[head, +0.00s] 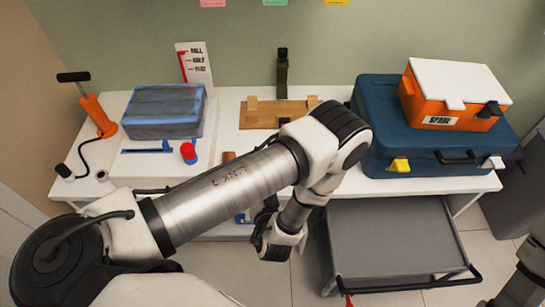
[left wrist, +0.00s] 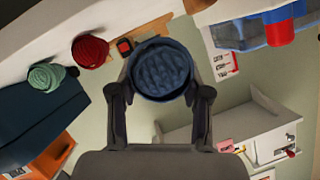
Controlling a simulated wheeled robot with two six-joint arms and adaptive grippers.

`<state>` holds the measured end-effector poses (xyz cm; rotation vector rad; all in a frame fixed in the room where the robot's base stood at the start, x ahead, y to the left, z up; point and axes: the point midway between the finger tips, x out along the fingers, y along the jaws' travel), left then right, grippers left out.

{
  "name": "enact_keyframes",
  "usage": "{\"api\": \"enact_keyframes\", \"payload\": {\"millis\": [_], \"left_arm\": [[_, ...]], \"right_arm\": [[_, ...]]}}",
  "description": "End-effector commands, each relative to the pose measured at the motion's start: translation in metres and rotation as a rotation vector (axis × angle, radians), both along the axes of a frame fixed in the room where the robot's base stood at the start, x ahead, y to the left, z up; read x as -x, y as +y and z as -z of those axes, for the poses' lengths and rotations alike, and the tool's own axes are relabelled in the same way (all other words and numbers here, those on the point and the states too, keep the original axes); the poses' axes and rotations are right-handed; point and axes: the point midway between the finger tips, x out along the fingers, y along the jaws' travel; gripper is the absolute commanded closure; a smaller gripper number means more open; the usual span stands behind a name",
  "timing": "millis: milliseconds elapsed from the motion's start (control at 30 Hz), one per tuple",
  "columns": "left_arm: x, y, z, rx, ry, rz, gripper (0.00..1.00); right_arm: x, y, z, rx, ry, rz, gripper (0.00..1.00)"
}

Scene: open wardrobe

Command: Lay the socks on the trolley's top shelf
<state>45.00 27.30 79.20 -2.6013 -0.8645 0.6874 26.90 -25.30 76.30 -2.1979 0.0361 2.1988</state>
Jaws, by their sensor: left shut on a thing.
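My left gripper (left wrist: 160,75) is shut on a round, dark blue knitted bundle, the blue socks (left wrist: 160,68), held between both fingers in the left wrist view. A red knitted ball (left wrist: 90,51) and a pale green one (left wrist: 46,76) show at the upper left there; what they rest on is unclear. In the head view my left arm reaches across the middle, and its wrist hides the gripper and socks. The grey trolley (head: 390,240) stands right of that wrist, its visible top shelf bare. My right gripper is out of view; only part of that arm shows at lower right.
A white table carries a blue case (head: 440,150) with an orange box (head: 452,95) on top, a wooden board (head: 262,113), a blue container (head: 165,110) and an orange pump (head: 98,115). The trolley has a dark front handle (head: 410,283).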

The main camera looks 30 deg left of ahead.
Motion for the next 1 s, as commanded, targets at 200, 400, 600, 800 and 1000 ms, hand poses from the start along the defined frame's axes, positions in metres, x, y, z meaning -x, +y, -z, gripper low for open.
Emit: {"api": "enact_keyframes", "payload": {"millis": [200,400,600,800,1000], "left_arm": [[-0.024,0.013,0.019,-0.001,-0.005,0.001,0.84],[-0.048,0.031,0.02,0.003,-0.007,-0.009,0.84],[-0.096,0.06,0.01,0.004,-0.003,-0.007,0.84],[-0.121,0.075,0.014,0.002,-0.001,-0.003,0.84],[-0.123,0.076,0.046,0.0,0.003,0.0,0.84]], "right_arm": [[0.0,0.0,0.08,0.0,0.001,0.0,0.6],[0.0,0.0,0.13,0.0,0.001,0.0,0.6],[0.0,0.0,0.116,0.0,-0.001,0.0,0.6],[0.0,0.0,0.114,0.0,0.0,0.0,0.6],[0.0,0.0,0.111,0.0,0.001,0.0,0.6]]}}
